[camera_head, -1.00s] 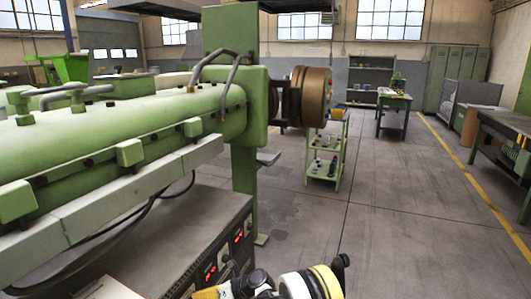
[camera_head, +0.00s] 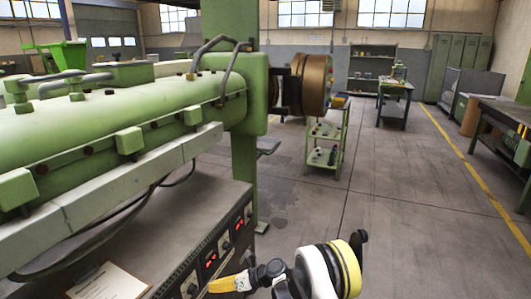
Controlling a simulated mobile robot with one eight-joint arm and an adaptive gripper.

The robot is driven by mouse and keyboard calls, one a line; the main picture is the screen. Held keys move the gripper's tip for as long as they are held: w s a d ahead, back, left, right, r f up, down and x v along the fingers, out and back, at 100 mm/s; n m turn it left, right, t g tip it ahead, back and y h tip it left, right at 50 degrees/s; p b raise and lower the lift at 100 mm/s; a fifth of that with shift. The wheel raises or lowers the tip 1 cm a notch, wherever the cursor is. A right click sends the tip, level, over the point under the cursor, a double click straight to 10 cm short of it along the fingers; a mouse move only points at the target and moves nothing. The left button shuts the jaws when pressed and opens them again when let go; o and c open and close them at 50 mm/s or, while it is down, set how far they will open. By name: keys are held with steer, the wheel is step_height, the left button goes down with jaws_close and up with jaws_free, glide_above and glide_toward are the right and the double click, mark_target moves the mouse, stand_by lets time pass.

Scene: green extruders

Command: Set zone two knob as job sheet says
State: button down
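The control panel (camera_head: 221,247) is the dark front face of the cabinet under the green extruder barrel (camera_head: 120,110). It shows in the lower middle, seen at a steep angle. It carries red lit displays (camera_head: 210,260) in a row with small knobs and plates; zone labels and knob settings are too small to read. A sheet of paper (camera_head: 108,283), likely the job sheet, lies on the cabinet top at the bottom left; its text is unreadable. Part of my arm, white, black and yellow, stands at the bottom right of the panel.
The extruder's brown round end (camera_head: 316,84) juts out above the aisle. A green shelf trolley (camera_head: 327,143) stands behind it. Workbenches (camera_head: 505,115) line the right side. The grey floor (camera_head: 400,220) between is clear.

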mark_target(191, 285)
steer(key=shift+s+a+r+n+t+h, duration=0.15)
steer(key=shift+a+n+t+h, duration=0.15)
steer(key=shift+a+n+t, duration=0.55)
steer(key=shift+a+r+n+t+h, duration=0.2)
steer(key=shift+a+n+h, duration=0.15)
steer(key=shift+a, duration=1.05)
steer(key=shift+s+a+r+n+t+h, duration=0.1)
steer(key=shift+a+n+t+h, duration=0.15)
steer(key=shift+a+n+t, duration=0.6)
steer(key=shift+a+m+g, duration=0.25)
steer(key=shift+g, duration=0.05)
steer(key=shift+f, duration=0.35)
steer(key=shift+w+d, duration=0.15)
steer(key=shift+w, duration=0.2)
